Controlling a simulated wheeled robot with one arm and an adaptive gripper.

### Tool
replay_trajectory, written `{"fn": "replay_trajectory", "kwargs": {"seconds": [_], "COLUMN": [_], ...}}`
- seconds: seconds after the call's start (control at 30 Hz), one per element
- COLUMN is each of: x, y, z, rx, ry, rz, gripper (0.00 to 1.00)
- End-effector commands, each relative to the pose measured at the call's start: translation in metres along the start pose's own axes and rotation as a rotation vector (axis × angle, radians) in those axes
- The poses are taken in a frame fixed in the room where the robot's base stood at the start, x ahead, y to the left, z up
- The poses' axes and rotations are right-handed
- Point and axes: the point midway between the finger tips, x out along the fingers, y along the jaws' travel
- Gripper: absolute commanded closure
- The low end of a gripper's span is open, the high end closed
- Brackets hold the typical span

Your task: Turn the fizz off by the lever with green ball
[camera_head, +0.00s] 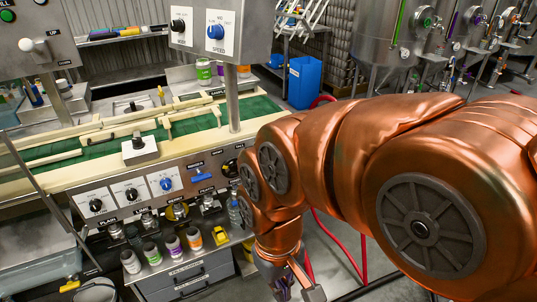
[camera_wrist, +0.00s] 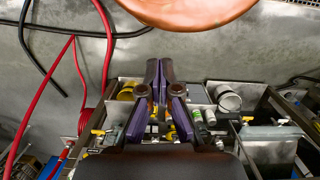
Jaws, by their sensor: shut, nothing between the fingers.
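I cannot make out a lever with a green ball in either view. The can seamer's front panel (camera_head: 140,190) carries several dials, a blue lever (camera_head: 203,177) and a row of labelled fittings below. My gripper (camera_head: 285,288) hangs low at the bottom of the head view, to the right of the panel and partly cut off by the frame edge. In the wrist view my gripper (camera_wrist: 160,66) has its purple fingers together, with nothing between them. The fingers hide part of the equipment behind them.
Several cans with coloured bands (camera_head: 152,253) stand on the shelf under the panel. A blue container (camera_head: 304,82) stands behind, near steel tanks (camera_head: 385,35). Red hose (camera_head: 340,245) lies on the floor. Yellow-handled valves (camera_wrist: 247,119) show in the wrist view.

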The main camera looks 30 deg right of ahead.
Motion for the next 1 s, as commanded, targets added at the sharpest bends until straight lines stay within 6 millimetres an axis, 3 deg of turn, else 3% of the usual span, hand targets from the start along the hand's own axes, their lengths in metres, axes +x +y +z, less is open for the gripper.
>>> {"fn": "replay_trajectory", "kwargs": {"seconds": [0.17,0.47,0.7,0.8,1.0], "x": [-0.010,-0.040,-0.059,-0.064,-0.073], "y": [0.012,0.062,0.127,0.159,0.212], "z": [-0.057,-0.195,-0.295,-0.329,-0.374], "rx": [-0.005,0.013,0.062,0.088,0.133], "ry": [0.082,0.296,0.457,0.512,0.601], "rz": [0.013,0.053,0.102,0.127,0.175], "gripper": [1.00,1.00,1.00,1.00,1.00]}}
